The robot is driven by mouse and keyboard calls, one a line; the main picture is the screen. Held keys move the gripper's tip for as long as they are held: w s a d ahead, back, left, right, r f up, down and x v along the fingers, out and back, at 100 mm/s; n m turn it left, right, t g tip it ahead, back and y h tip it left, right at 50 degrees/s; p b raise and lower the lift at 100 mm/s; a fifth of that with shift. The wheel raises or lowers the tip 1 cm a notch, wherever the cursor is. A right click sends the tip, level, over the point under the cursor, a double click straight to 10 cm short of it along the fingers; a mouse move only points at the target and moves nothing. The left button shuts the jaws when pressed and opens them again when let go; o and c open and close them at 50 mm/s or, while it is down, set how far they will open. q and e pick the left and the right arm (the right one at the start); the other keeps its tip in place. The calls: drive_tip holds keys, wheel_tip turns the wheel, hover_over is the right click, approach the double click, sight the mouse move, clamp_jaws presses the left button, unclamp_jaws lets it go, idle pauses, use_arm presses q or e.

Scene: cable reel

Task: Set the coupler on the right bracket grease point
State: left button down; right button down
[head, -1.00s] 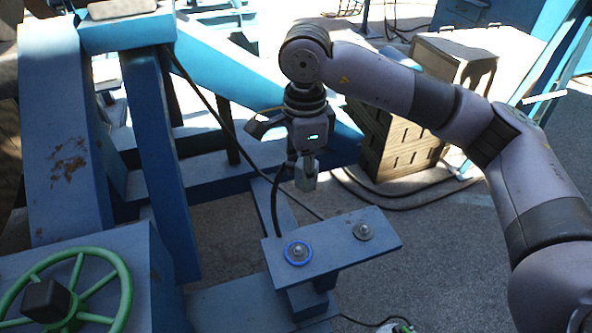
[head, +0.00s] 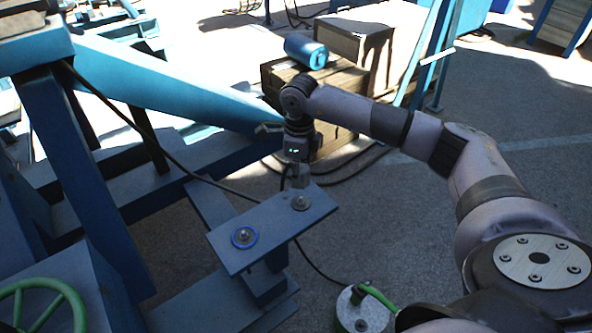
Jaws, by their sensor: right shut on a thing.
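My right gripper (head: 299,164) is shut on the coupler (head: 300,177), a small grey metal block with a dark hose beside it. It points down over the far right edge of a blue bracket plate (head: 271,222). The plate's right grease point (head: 300,202), a grey disc with a raised centre, shows just below the coupler in the picture. I cannot tell how large the gap between them is. The other grease point (head: 244,237), ringed in blue, lies nearer at the left. My left gripper is not in view.
A green handwheel (head: 45,290) is at lower left, beside blue frame beams (head: 170,80). A grey round pot (head: 362,310) with a green handle stands on the floor at the bottom. Wooden crates (head: 350,40) and a blue roll (head: 306,51) are behind my right arm.

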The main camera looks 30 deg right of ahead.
sight(299, 198)
drive_tip(key=shift+f+b, duration=0.95)
drive_tip(key=shift+f, duration=0.9)
drive_tip(key=shift+f+b, duration=1.5)
drive_tip(key=shift+f, duration=0.35)
drive_tip(key=c, duration=1)
unclamp_jaws()
drive_tip(key=shift+c, duration=0.2)
